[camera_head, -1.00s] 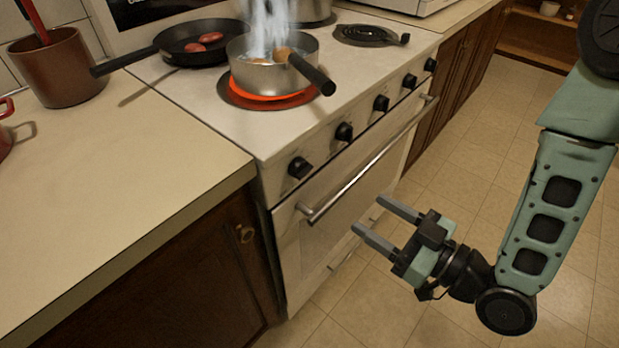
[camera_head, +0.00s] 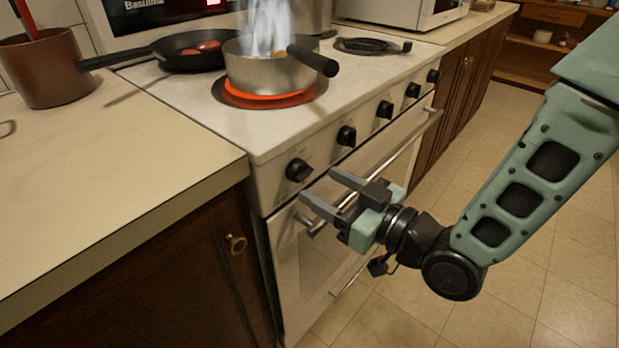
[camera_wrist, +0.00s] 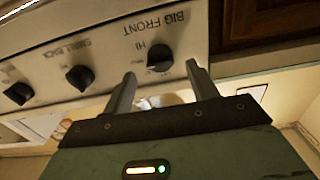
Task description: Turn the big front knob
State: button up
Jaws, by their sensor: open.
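The big front knob (camera_head: 298,169) is the black knob nearest me on the stove's front panel. In the wrist view, the knob (camera_wrist: 159,58) shows upside down under the label "BIG FRONT", with "HI" beside it. My gripper (camera_head: 318,184) is open and empty, just below and right of the knob in the head view. In the wrist view, the knob appears between and just beyond the fingertips of my gripper (camera_wrist: 161,70). I see no clear contact with it.
A "SMALL BACK" knob (camera_wrist: 80,77) is beside it, with several more along the panel. The oven handle (camera_head: 385,165) runs below the knobs. A steaming pot (camera_head: 262,72) stands on a glowing red burner (camera_head: 228,95). A pan (camera_head: 180,58) is behind left.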

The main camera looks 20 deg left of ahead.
aim_at(307, 177)
jog(key=shift+x, duration=2.15)
jog(key=shift+c, duration=0.2)
jog(key=c, duration=0.9)
jog(key=shift+f+n+b, duration=0.15)
jog(key=shift+n+b, duration=0.35)
jog(key=shift+b, duration=0.25)
jog(key=shift+c, duration=0.2)
jog(key=o, duration=1)
